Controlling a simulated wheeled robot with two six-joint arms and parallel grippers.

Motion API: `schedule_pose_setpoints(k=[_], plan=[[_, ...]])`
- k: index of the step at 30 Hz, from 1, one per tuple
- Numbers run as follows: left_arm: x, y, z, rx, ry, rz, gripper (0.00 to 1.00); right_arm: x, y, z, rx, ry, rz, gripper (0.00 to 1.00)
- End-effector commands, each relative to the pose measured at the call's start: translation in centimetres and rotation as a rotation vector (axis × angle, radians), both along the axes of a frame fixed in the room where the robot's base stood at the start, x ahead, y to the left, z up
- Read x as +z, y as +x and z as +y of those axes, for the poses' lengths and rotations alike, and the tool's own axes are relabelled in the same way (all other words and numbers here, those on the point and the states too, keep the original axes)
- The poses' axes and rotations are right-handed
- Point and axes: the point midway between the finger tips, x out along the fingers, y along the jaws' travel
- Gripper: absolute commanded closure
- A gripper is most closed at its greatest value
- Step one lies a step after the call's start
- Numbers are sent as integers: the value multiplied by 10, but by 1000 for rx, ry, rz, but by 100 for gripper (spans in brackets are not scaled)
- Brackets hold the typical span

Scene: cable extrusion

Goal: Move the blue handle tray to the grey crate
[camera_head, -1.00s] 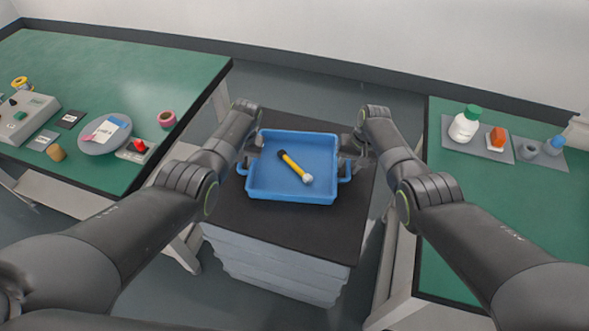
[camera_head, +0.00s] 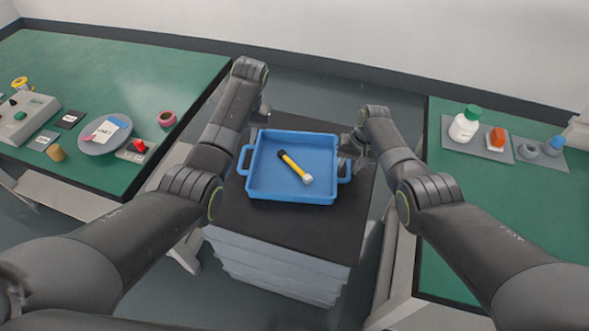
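The blue handle tray (camera_head: 270,185) sits level on the black top (camera_head: 245,225) of a light grey, ribbed crate-like stand (camera_head: 275,265). A yellow tool with a black end and a white end (camera_head: 295,167) lies inside the tray. The tray's left handle (camera_head: 241,160) is free and in plain view. My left gripper (camera_head: 262,110) is beyond the tray's far left corner, apart from it; its fingers are too small to read. My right gripper (camera_head: 354,152) is close beside the tray's right handle (camera_head: 346,172); whether its fingers hold the handle is unclear.
A green table (camera_head: 185,75) on the left carries a grey control box (camera_head: 25,115), a round plate (camera_head: 105,145) and small parts. A green table (camera_head: 460,205) on the right holds a white bottle (camera_head: 464,126) and small items. The black top is bare in front of the tray.

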Motion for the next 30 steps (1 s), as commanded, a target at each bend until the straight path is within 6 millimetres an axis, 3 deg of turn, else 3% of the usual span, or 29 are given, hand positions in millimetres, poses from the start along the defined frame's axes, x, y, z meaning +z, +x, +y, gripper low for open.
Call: schedule_pose_setpoints(k=[11, 24, 30], plan=[[1, 0, 0, 0, 0, 0, 65, 28, 0, -6, -1, 0, -3, 65], [1, 0, 0, 0, 0, 0, 65, 100, 0, -20, -1, 0, -4, 65], [1, 0, 0, 0, 0, 0, 65, 115, -1, -23, 0, 0, 0, 65]])
